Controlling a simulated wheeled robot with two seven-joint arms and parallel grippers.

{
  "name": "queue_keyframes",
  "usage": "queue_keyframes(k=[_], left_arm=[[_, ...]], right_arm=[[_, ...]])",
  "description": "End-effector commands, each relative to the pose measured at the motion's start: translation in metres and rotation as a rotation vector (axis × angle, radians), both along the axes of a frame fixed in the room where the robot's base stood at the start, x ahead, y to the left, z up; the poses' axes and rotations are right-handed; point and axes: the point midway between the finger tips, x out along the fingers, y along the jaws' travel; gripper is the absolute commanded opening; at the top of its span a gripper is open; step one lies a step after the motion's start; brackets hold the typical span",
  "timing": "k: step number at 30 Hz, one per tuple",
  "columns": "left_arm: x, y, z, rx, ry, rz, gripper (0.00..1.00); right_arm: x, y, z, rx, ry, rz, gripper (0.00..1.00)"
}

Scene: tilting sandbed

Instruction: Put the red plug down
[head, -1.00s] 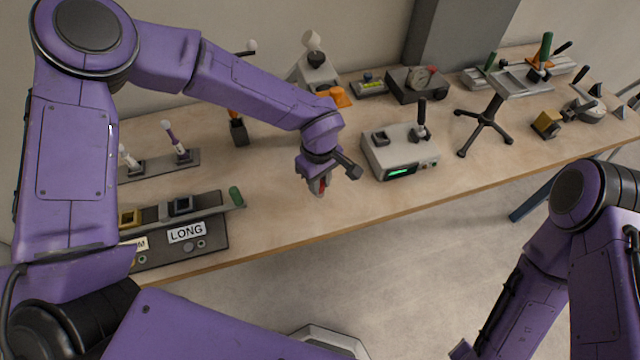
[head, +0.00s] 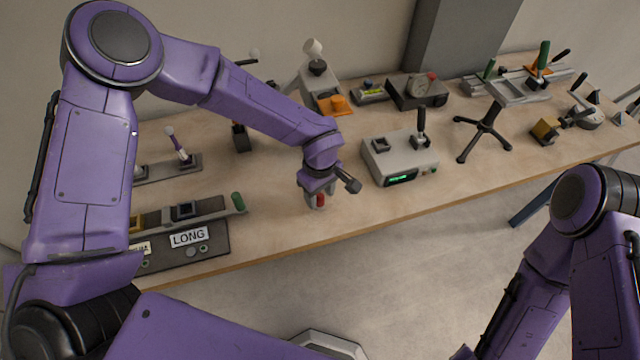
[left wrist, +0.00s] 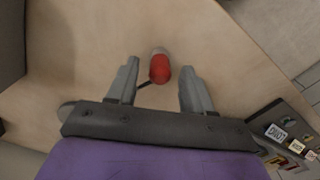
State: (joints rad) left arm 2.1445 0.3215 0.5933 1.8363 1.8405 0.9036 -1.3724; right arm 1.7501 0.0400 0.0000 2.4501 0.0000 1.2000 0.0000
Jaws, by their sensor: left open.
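The red plug (left wrist: 159,69) shows in the left wrist view between the two finger tips, with a gap on each side. It has a red body and a paler grey end. In the head view the red plug (head: 320,199) is a small red spot at the left gripper, partly hidden by the fingers. My left gripper (left wrist: 158,78) is open around the plug, low over the wooden table; it also shows in the head view (head: 315,203). I cannot tell whether the plug touches the table. My right gripper is out of view; only my right arm shows.
A grey box with a green display (head: 402,163) stands right of the left gripper. A panel labelled LONG (head: 188,238) lies to the left, with a green-handled bar (head: 238,202). The wooden table (head: 270,215) is bare between them, and its front edge is near.

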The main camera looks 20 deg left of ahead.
Motion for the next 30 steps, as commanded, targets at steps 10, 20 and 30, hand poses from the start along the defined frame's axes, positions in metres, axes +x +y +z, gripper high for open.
queue_keyframes(k=[10, 20, 30], left_arm=[[0.001, 0.000, 0.083, -0.004, -0.006, 0.001, 0.51], [0.000, 0.000, 0.115, -0.001, -0.001, -0.001, 0.51], [0.000, 0.001, 0.114, -0.001, -0.001, 0.001, 0.51]], right_arm=[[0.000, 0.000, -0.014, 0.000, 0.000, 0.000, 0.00], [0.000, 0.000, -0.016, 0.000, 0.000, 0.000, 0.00], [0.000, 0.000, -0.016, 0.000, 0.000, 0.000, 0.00]])
